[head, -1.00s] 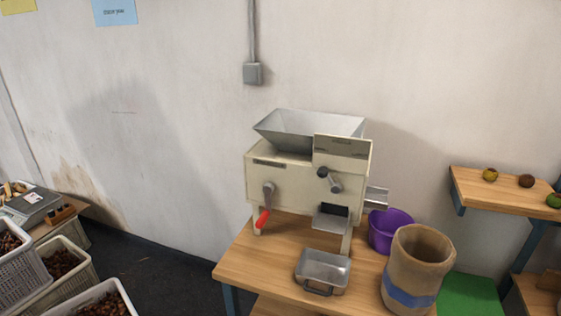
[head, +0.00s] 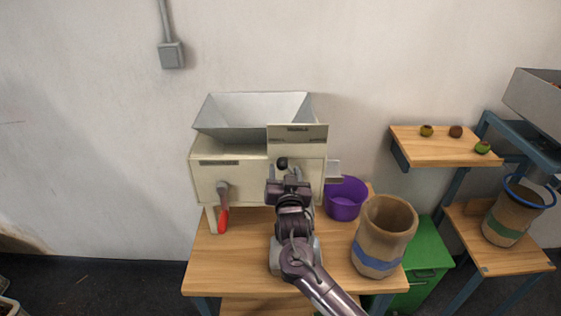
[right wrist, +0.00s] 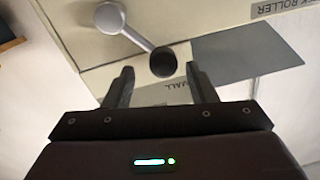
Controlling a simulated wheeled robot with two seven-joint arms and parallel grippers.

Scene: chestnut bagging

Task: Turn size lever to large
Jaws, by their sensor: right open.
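The cream sorting machine (head: 235,180) stands on a wooden table. Its size lever, a grey arm with a black knob (head: 281,163), is on the front at the right. My right gripper (head: 285,177) is in front of it and hides the lever's arm in the head view. In the right wrist view the black knob (right wrist: 163,62) shows at the mouth of the open right gripper (right wrist: 160,76), between the two fingertips. The grey lever arm (right wrist: 132,28) runs up left to its pivot. A partly hidden label reading "MALL" (right wrist: 183,86) is beside the knob. My left gripper is not in view.
A red-handled crank (head: 223,215) hangs on the machine's left front. A purple bucket (head: 345,198) and a sack with a blue band (head: 384,235) stand at the right. A metal tray (head: 275,258) is partly behind my right arm. The table's left front is clear.

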